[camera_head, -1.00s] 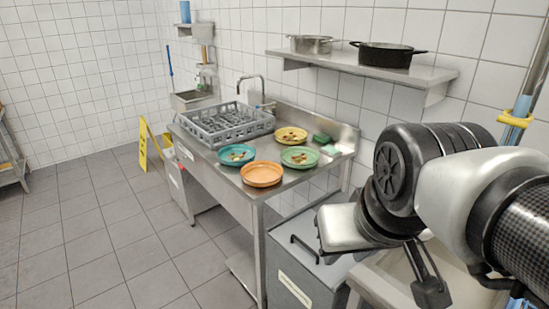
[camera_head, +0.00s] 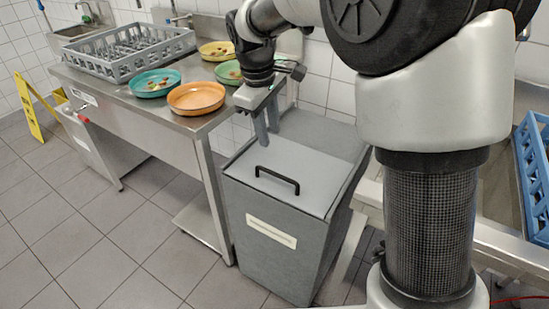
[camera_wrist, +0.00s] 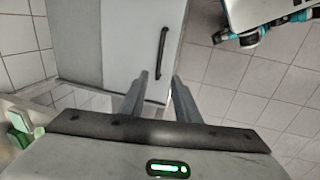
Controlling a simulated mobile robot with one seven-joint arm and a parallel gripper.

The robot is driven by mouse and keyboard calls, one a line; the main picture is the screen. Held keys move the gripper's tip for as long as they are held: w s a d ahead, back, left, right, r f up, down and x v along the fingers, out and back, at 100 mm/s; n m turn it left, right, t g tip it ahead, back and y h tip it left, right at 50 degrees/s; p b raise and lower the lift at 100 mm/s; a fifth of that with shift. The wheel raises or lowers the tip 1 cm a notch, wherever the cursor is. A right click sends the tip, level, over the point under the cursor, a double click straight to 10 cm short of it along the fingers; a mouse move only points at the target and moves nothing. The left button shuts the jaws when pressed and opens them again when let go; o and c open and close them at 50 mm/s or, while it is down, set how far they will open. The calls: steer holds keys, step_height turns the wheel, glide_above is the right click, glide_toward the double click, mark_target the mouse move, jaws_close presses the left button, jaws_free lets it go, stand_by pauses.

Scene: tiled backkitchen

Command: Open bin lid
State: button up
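The grey bin (camera_head: 270,240) stands on the floor just right of the steel sink table. Its flat lid (camera_head: 300,163) looks shut and has a black bar handle (camera_head: 277,180) near its front edge. My gripper (camera_head: 266,128) points down over the left part of the lid, behind the handle. In the wrist view my gripper (camera_wrist: 159,80) shows two fingers apart with nothing between them. The handle (camera_wrist: 163,50) lies ahead of the fingertips there, on the pale lid (camera_wrist: 130,62). I see no contact between the fingers and the handle.
The steel table (camera_head: 125,110) holds an orange plate (camera_head: 196,98), a teal plate (camera_head: 155,84), other plates with scraps and a grey dish rack (camera_head: 130,50). A blue crate (camera_head: 535,175) is at the right. Floor in front of the bin is clear.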

mark_target(277, 174)
steer(key=f+b, duration=0.1)
steer(key=f, duration=0.4)
steer(key=w+d+f+b, duration=0.1)
steer(key=f, duration=0.4)
steer(key=w+d+f+b, duration=0.1)
steer(key=f, duration=0.4)
steer(key=shift+w+f+b, duration=0.25)
steer(key=shift+f+b, duration=0.05)
steer(key=shift+b, duration=0.1)
jaws_close()
